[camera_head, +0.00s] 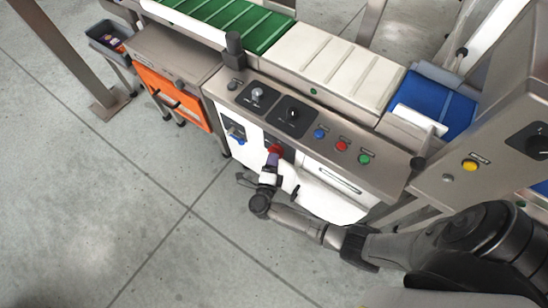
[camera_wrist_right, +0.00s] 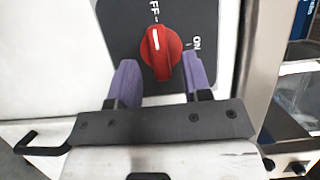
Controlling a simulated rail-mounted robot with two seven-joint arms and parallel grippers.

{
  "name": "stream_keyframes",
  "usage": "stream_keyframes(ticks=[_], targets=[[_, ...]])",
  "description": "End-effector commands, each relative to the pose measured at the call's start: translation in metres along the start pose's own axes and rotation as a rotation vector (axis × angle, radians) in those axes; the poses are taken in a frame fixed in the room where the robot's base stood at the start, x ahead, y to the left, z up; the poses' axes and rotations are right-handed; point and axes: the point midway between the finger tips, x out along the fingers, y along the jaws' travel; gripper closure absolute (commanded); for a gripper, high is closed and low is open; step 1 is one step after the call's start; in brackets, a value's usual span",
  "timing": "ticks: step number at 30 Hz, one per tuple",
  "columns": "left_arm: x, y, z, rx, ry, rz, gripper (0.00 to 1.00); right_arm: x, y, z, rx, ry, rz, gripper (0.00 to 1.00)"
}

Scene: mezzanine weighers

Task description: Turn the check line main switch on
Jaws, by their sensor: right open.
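The main switch is a red rotary knob (camera_wrist_right: 161,52) on a dark plate (camera_wrist_right: 120,22) with OFF and ON lettering. Its white mark points up, toward OFF; ON is to the right. In the head view the red knob (camera_head: 275,149) is on the front of the check line cabinet, partly hidden by my gripper. My right gripper (camera_wrist_right: 161,68) is open, its two purple fingers on either side of the knob's lower part, with a visible gap at least on the left. It also shows in the head view (camera_head: 272,163). My left gripper is not in view.
A blue switch (camera_head: 236,138) is left of the red knob. Above, the sloped panel has a black knob (camera_head: 293,113) and blue (camera_head: 319,134), red (camera_head: 341,145) and green (camera_head: 364,159) buttons. A drawer-like handle (camera_head: 340,180) is to the right. The floor in front is clear.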

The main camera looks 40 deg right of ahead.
Motion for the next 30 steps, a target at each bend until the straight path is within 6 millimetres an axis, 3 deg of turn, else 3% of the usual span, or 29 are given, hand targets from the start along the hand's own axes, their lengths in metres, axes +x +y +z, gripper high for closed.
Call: stream_keyframes(ticks=[6,18,30], targets=[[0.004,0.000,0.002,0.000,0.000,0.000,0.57,0.016,0.001,0.000,-0.001,0.000,0.000,0.55],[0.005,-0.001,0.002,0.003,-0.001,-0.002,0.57,0.020,0.000,0.000,0.000,0.000,0.000,0.55],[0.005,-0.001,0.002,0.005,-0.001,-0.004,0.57,0.019,0.000,0.000,0.000,0.000,0.000,0.94]])
